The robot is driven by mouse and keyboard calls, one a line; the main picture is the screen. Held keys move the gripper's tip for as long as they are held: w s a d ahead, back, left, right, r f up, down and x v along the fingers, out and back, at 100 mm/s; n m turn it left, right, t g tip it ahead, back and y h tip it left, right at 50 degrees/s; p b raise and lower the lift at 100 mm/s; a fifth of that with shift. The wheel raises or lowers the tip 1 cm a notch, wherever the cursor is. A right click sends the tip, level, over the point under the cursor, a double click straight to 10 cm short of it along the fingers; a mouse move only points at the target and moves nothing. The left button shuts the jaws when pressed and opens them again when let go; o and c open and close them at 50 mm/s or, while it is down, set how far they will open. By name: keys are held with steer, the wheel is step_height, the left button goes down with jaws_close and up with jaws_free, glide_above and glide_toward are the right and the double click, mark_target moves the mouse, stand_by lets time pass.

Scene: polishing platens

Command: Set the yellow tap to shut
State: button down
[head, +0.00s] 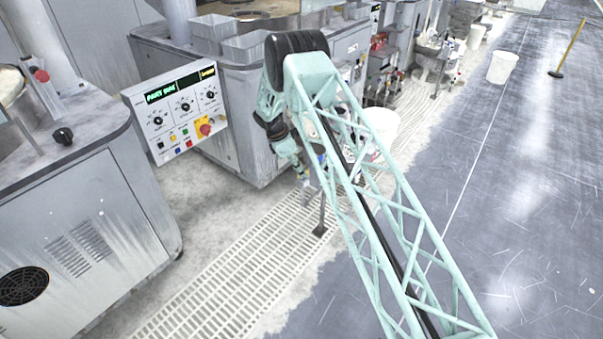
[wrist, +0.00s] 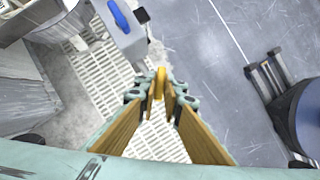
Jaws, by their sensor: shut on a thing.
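The yellow tap (wrist: 161,77) shows in the wrist view as a short upright yellow lever at the middle. My gripper (wrist: 161,100) has its two tan-lined fingers closed in on the lever, one on each side. The tap's body is mostly hidden behind the fingers, so I cannot tell its exact setting. In the head view my gripper (head: 304,176) is small, low beside a grey stand (head: 321,215), and partly hidden by my arm; the yellow tap cannot be made out there.
A blue lever (wrist: 118,16) on a grey body lies just beyond the tap. Floor grating (head: 235,275) runs below. A grey machine with a control panel (head: 180,108) stands to the left. A white bucket (head: 382,127) is behind my arm.

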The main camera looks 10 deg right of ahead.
steer(key=m+g+b, duration=0.1)
steer(key=m, duration=0.1)
steer(key=m+g, duration=0.1)
steer(key=m, duration=0.2)
steer(key=shift+w+f+m+b, duration=0.1)
steer(key=shift+w+m+b, duration=0.1)
steer(key=shift+m+b, duration=0.15)
steer(key=m, duration=0.2)
steer(key=m+g+y+b, duration=0.1)
steer(key=m, duration=0.1)
steer(key=shift+d+m+g+b, duration=0.15)
steer(key=shift+m+g+b, duration=0.15)
steer(key=shift+m, duration=0.05)
steer(key=shift+y, duration=0.3)
steer(key=c, duration=2.7)
jaws_free()
steer(key=shift+c, duration=0.2)
steer(key=v, duration=1.2)
